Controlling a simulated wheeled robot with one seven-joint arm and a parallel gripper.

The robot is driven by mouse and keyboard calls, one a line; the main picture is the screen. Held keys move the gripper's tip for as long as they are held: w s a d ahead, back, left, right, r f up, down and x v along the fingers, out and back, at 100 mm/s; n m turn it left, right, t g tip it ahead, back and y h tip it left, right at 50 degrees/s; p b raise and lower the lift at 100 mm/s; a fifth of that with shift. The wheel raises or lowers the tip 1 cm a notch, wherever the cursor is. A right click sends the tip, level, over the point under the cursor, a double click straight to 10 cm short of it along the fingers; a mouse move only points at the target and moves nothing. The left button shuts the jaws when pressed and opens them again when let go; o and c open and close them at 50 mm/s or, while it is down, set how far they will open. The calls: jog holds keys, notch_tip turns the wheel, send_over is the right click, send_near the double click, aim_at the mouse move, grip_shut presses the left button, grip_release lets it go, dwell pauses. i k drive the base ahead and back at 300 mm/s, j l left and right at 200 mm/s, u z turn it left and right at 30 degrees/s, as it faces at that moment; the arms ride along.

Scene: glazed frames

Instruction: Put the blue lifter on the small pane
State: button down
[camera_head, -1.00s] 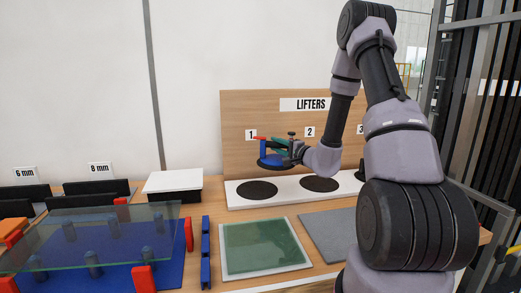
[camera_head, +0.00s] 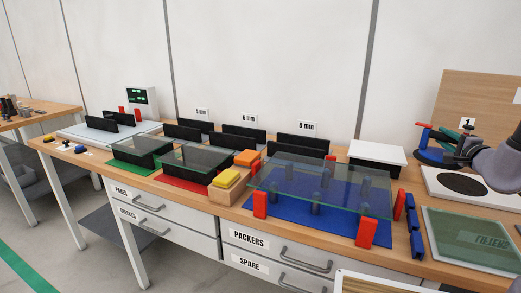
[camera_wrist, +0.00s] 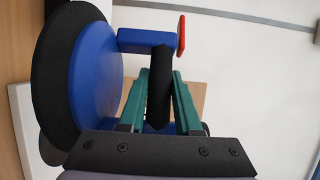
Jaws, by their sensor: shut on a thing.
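My gripper (camera_head: 452,141) is shut on the blue lifter (camera_head: 434,157) at the right of the head view. The lifter has a blue disc with a black rim and a red-tipped lever. In the wrist view the green fingers of my gripper (camera_wrist: 160,88) close around its black handle, and the blue disc (camera_wrist: 98,75) shows at left. A glass pane on the green mat (camera_head: 142,147) and one on the red mat (camera_head: 198,158) are smaller than the pane on the blue mat (camera_head: 322,180). None carries a label telling which is the small pane.
Red corner posts (camera_head: 366,232) stand around the blue mat. Black racks stand behind the panes. A green panel (camera_head: 472,238) lies front right.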

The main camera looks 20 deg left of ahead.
aim_at(197, 155)
jog(key=k+j+u, duration=0.2)
jog(key=j, duration=1.2)
jog(key=j+u, duration=0.25)
jog(key=j, duration=1.1)
